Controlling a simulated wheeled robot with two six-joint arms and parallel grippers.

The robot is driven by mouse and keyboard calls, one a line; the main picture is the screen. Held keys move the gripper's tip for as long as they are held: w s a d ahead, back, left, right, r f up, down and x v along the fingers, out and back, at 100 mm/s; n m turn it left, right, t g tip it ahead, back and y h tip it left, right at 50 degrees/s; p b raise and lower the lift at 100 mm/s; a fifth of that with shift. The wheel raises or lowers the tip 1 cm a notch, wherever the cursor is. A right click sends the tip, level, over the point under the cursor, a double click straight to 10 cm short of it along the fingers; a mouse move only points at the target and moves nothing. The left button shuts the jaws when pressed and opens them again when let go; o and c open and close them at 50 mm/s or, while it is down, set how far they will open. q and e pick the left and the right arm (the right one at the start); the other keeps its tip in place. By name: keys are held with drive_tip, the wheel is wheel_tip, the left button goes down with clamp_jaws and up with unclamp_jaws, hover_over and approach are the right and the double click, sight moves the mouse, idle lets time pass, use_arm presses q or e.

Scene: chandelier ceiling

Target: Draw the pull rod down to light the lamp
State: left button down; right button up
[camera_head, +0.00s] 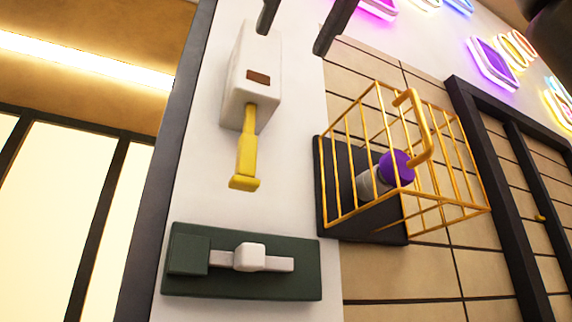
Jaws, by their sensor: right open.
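The yellow pull rod (246,155) hangs from the underside of a white box (254,60) on the white wall panel, and its wider foot is at the bottom. The box has a small brown window on its front. The lamp, a purple bulb (397,166) on a grey socket, sits inside a yellow wire cage (447,206) to the right; it does not look lit. My right gripper (292,42) shows as two dark fingers at the top edge. They are apart and empty, above the rod, with one fingertip overlapping the box's top in the picture. My left gripper is not in view.
A dark green plate with a white slider (249,257) is mounted below the rod. A yellow hooked handle (424,125) sticks out from the cage. Neon signs (492,63) glow at the upper right. White wall around the rod is clear.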

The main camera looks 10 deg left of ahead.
drive_tip(key=p, duration=0.6)
approach(250, 137)
drive_tip(key=x, duration=0.5)
drive_tip(key=shift+w+a+r, duration=0.1)
drive_tip(key=shift+w, duration=0.1)
drive_tip(key=p+x, duration=0.2)
drive_tip(key=x, duration=0.1)
drive_tip(key=shift+w+a+p, duration=0.15)
drive_tip(key=shift+w+p, duration=0.05)
drive_tip(key=shift+p, duration=0.1)
drive_tip(key=shift+p+x, duration=0.85)
drive_tip(key=shift+p, duration=0.05)
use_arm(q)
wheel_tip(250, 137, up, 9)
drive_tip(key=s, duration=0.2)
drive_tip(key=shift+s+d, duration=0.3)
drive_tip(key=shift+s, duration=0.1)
use_arm(e)
drive_tip(key=shift+w+a+f, duration=0.15)
drive_tip(key=shift+w+f, duration=0.05)
drive_tip(key=shift+f, duration=0.2)
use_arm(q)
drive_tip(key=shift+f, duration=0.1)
use_arm(e)
drive_tip(key=shift+c, duration=0.2)
clamp_jaws()
